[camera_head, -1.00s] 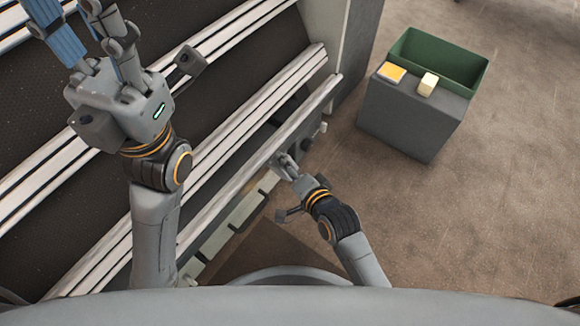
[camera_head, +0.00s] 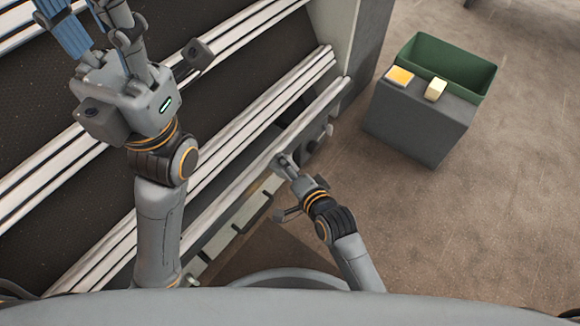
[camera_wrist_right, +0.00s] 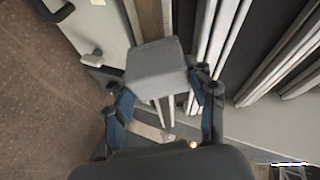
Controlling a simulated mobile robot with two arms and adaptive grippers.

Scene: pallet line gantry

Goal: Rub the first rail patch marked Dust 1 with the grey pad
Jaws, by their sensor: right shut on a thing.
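The grey pad (camera_wrist_right: 158,68) is a block between the blue-lined fingers of my right gripper (camera_wrist_right: 163,100) in the right wrist view. In the head view my right gripper (camera_head: 281,160) is at the front rail (camera_head: 230,197), low right of centre; the pad is hard to make out there. A tan, dusty-looking strip (camera_wrist_right: 150,20) lies on a rail just beyond the pad. No label is readable, and contact between pad and rail cannot be told. My left gripper (camera_head: 92,12) is at the upper left, fingers apart and tips cut off by the frame edge.
Several pale rails (camera_head: 275,100) run diagonally over a dark bed. A grey stand (camera_head: 415,125) at the right holds a yellow-orange pad (camera_head: 399,76) and a cream block (camera_head: 436,90). A green bin (camera_head: 470,73) is behind them. Brown floor is clear at the right.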

